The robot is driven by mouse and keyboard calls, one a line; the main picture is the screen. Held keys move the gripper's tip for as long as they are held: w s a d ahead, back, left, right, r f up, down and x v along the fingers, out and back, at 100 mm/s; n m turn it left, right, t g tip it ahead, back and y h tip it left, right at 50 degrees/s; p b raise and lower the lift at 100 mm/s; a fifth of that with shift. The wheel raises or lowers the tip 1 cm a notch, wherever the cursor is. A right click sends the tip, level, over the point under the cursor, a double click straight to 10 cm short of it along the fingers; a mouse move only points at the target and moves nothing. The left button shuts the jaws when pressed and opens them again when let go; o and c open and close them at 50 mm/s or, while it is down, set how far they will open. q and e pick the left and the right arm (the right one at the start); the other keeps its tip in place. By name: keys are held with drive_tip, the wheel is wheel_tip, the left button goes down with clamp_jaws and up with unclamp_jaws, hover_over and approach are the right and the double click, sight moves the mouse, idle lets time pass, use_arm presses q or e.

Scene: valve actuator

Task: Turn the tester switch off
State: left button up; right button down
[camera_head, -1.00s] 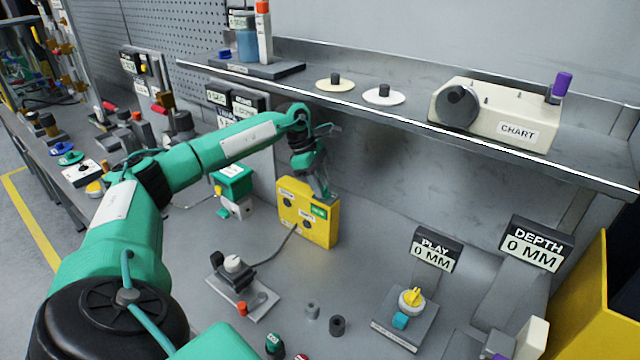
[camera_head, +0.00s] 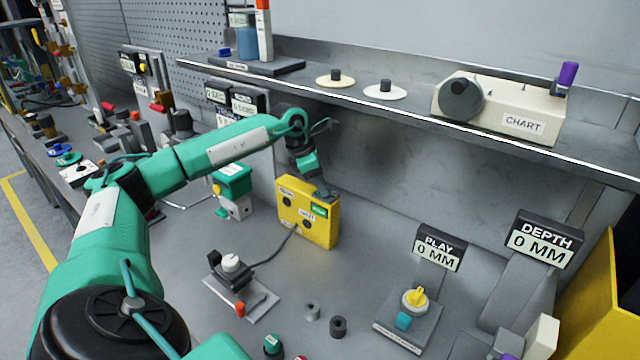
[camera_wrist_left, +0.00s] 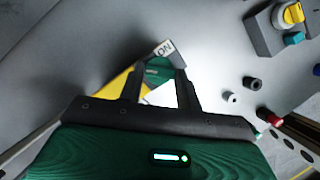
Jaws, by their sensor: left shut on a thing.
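The tester is a yellow box (camera_head: 292,215) standing on the bench, with dark round sockets, small labels and a green panel (camera_head: 319,211) on its front. My left gripper (camera_head: 322,190) reaches down to the box's upper right corner. In the left wrist view the left gripper (camera_wrist_left: 160,80) has its two fingers around the tester's top, shut on the switch, which the fingers largely hide. A pale tag reading "ON" (camera_wrist_left: 165,49) shows just beyond the fingertips. Part of the yellow box (camera_wrist_left: 118,82) shows left of the fingers. My right gripper is not in view.
A shelf (camera_head: 420,108) runs above the box, bearing a chart device (camera_head: 510,115). A cabled joystick-like unit (camera_head: 238,280) lies in front. Grey cylinders (camera_head: 338,327) and a yellow-knobbed unit (camera_head: 415,300) stand to the right. The wall behind is close.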

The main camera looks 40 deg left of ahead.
use_arm(q)
drive_tip(key=shift+r, duration=0.1)
drive_tip(key=o, duration=1)
drive_tip(key=shift+a+r, duration=0.15)
drive_tip(key=shift+r, duration=0.1)
drive_tip(key=b+v, duration=0.2)
drive_tip(key=v, duration=1.1)
drive_tip(key=shift+s+b, duration=0.2)
drive_tip(key=shift+b, duration=0.2)
drive_tip(key=shift+r, duration=0.1)
